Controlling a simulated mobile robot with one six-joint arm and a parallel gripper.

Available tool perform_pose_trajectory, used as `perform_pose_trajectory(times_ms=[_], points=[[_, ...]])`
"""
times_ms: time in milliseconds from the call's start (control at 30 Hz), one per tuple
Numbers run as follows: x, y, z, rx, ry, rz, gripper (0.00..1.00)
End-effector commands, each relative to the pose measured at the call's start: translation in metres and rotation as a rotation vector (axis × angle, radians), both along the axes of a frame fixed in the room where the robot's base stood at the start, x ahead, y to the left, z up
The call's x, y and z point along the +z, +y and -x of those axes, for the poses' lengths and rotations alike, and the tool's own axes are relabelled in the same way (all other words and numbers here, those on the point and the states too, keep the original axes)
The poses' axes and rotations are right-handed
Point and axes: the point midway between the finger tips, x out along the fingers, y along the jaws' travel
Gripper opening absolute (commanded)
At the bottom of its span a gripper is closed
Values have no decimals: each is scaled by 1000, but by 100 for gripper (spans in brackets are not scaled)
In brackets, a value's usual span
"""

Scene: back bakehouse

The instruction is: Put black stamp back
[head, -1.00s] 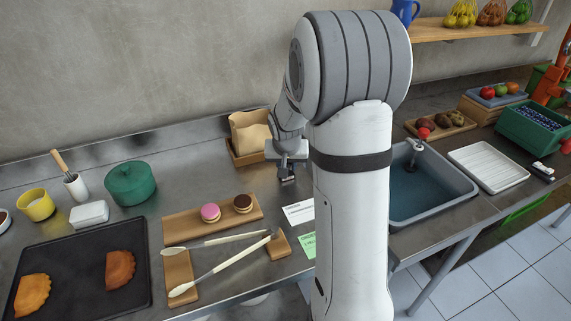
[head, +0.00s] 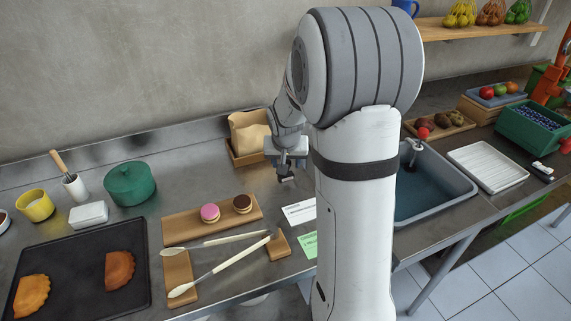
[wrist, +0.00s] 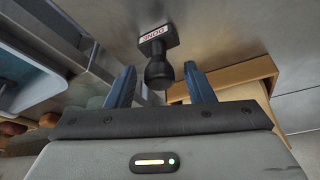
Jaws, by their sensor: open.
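The black stamp (wrist: 160,70) has a round knob and a flat base with a white label reading DONE in red. In the wrist view it is just beyond and between my two fingertips, with clear gaps to both blue fingers. My gripper (wrist: 160,88) is open and empty. In the head view my gripper (head: 287,168) points down over the steel counter, in front of the wooden box. The stamp is only a small dark shape (head: 286,179) under the fingers there. Whether its base rests fully on the counter is hard to tell.
A wooden box (head: 236,157) with a paper bag stands just behind my gripper. A white card (head: 299,212) and a green card (head: 310,244) lie in front. A board (head: 186,227) with two macarons is to the left, and a sink (head: 425,193) to the right.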

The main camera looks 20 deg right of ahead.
Motion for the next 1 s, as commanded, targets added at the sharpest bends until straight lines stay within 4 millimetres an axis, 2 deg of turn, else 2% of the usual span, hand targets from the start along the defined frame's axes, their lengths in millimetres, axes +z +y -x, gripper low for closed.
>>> perform_pose_trajectory(times_ms=[100,333,567,667,767,1000], points=[[26,4,8,3,-7,2,48],[70,12,26,3,-5,1,48],[92,17,35,4,-1,1,48],[98,24,48,23,7,-1,48],[104,43,80,80,31,-2,48],[103,92,188,280,111,-17,48]])
